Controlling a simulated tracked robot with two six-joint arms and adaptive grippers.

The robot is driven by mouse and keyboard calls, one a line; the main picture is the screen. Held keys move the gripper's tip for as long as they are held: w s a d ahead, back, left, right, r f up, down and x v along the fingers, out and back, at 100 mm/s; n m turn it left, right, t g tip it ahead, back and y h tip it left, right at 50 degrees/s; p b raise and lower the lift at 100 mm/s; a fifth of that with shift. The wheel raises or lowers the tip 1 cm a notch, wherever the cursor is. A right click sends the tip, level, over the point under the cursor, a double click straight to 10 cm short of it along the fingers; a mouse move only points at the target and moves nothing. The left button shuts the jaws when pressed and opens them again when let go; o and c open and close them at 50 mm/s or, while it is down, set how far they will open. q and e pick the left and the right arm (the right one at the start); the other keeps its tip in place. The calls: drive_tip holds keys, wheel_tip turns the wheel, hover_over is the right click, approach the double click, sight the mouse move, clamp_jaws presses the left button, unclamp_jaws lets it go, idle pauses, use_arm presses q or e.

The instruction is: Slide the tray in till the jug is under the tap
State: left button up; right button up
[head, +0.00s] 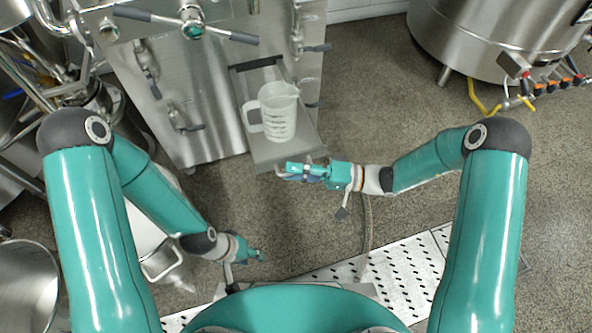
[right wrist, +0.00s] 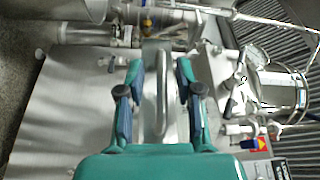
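The steel tray (head: 304,132) juts out from a dark opening in the front of the mill cabinet (head: 200,105). A translucent white measuring jug (head: 278,112) stands upright on it, its handle toward the left. My right gripper (head: 292,171) is at the tray's front edge. In the right wrist view its two fingers (right wrist: 160,105) are apart, on either side of a steel bar handle (right wrist: 163,100), with gaps on both sides. My left gripper (head: 258,256) is low over the floor, away from the tray; its fingers are too small to read. I cannot clearly pick out the tap.
Valves with dark handles (head: 190,30) stick out from the cabinet. A large steel vessel (head: 480,40) with a yellow hose stands at the upper right. A perforated floor grate (head: 400,268) lies in front of me. The floor right of the tray is clear.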

drive_tip(key=shift+a, duration=0.1)
clamp_jaws()
idle(0.4)
